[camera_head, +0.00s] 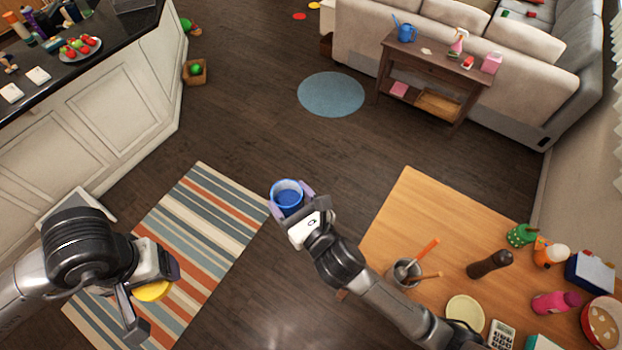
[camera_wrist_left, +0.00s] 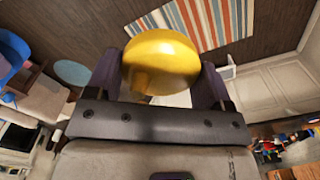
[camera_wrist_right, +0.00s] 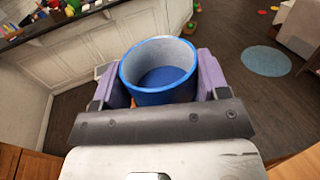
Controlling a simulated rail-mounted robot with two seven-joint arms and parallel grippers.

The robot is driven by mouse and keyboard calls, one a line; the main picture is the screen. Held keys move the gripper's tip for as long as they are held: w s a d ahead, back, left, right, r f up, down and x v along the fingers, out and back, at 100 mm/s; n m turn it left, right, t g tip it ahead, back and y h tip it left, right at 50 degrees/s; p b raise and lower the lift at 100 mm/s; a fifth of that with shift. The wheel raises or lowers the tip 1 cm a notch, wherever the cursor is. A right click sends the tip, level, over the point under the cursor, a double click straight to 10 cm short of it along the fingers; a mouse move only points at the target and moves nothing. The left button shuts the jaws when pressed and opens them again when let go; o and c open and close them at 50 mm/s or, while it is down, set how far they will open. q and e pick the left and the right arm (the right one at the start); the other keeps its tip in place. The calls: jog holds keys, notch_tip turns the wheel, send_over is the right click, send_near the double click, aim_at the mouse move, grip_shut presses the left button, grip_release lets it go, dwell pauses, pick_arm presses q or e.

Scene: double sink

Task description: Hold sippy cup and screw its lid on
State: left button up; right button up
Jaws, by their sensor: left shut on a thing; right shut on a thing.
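The blue sippy cup (camera_head: 287,196) is held upright and open at the top by my right gripper (camera_head: 295,208), above the floor near the middle of the head view. In the right wrist view the cup (camera_wrist_right: 158,82) sits between the two purple fingers, and its empty inside shows. The yellow lid (camera_head: 151,291) is in my left gripper (camera_head: 152,290), low at the left of the head view, partly hidden by the gripper. In the left wrist view the round lid (camera_wrist_left: 160,64) sits between the fingers. The lid and the cup are well apart.
A wooden table (camera_head: 405,210) at the right holds a utensil pot (camera_head: 405,273), a pepper mill (camera_head: 490,263), a pink bottle (camera_head: 556,301) and other items. A white-panelled counter (camera_head: 95,110) stands at the left. Open floor and a striped rug (camera_head: 212,205) lie below the arms.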

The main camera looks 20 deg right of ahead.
jog(key=shift+a+f+n+g+y, duration=0.4)
jog(key=shift+a+f+n+y, duration=0.3)
jog(key=shift+a+f+y, duration=0.4)
jog(key=shift+a, duration=0.15)
pick_arm(q)
jog(key=w+d+r, duration=0.1)
jog(key=w+d, duration=0.6)
jog(key=d, duration=0.5)
notch_tip(320, 180, up, 2)
jog(key=n, duration=0.1)
send_over(273, 189)
jog(key=s+a, duration=0.2)
jog(key=shift+w+d+r, duration=0.15)
jog(key=shift+w+d, duration=0.05)
jog(key=shift+d, duration=0.7)
jog(key=shift+f, duration=2)
jog(key=shift+s+r, duration=0.1)
